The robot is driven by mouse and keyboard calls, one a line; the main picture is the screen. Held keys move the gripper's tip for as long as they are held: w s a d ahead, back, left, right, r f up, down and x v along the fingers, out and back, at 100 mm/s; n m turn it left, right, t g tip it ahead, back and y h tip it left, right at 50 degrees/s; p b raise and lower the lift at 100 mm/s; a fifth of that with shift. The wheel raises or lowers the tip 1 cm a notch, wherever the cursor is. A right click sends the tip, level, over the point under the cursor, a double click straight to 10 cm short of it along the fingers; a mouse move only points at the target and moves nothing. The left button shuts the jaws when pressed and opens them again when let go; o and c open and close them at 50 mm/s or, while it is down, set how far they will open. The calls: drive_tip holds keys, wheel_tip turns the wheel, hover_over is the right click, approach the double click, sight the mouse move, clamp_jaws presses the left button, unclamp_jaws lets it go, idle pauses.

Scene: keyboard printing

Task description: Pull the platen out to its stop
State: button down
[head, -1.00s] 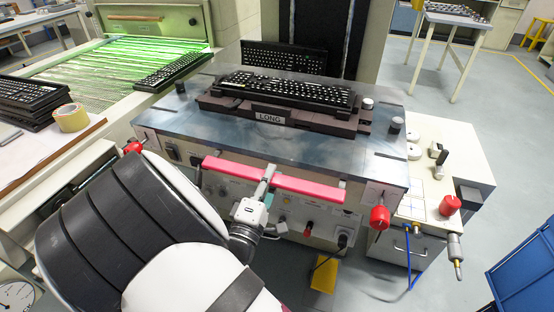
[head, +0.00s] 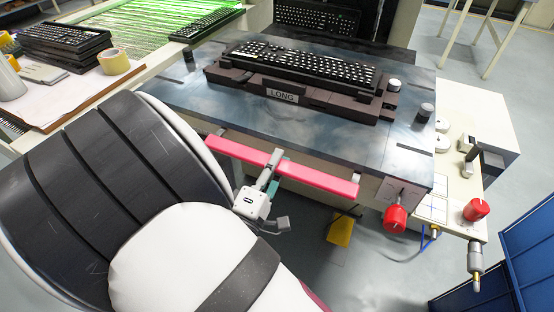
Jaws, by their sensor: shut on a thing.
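The platen (head: 330,140) is a flat, shiny grey metal plate that fills the middle of the head view. It carries a dark fixture marked LONG (head: 282,97) with a black keyboard (head: 305,66) seated on it. A pink-red handle bar (head: 325,181) runs along its front edge on short brackets. My gripper (head: 272,165) is shut on this bar, left of its middle; its fingers cross the bar.
A cream side bench (head: 490,125) with another red knob (head: 476,209) stands close on the right, near a blue cabinet (head: 520,245). A table with stacked keyboards (head: 65,40) and tape (head: 113,61) is at left.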

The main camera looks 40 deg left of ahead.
drive_tip(key=shift+s+f, duration=0.1)
drive_tip(key=shift+s, duration=0.15)
drive_tip(key=c, duration=1.6)
unclamp_jaws()
